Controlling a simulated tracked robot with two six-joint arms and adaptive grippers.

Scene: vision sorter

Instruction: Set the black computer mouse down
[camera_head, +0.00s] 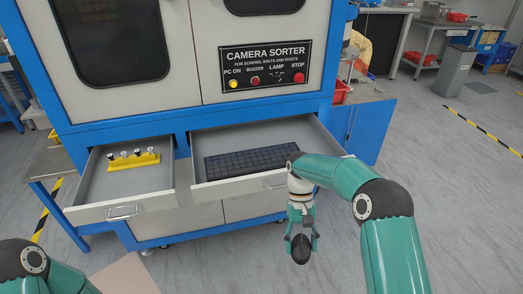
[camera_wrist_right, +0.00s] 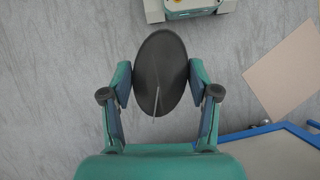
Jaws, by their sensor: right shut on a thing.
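The black computer mouse (camera_head: 300,250) is a dark oval held between the fingers of my right gripper (camera_head: 301,238) in the head view. It also shows in the right wrist view (camera_wrist_right: 160,72), with a finger pressed on each side and a thin pale line on its face. The right gripper (camera_wrist_right: 160,95) is shut on it, over the floor in front of the right drawer. My left arm shows only at the lower left of the head view, and its gripper is out of the picture.
The open right drawer (camera_head: 322,142) holds a black keyboard (camera_head: 250,160). The open left drawer (camera_head: 92,190) holds a yellow rack (camera_head: 134,162) with several small parts. A camera sorter cabinet (camera_head: 225,115) stands behind. A beige flat panel (camera_head: 128,277) is at the lower left.

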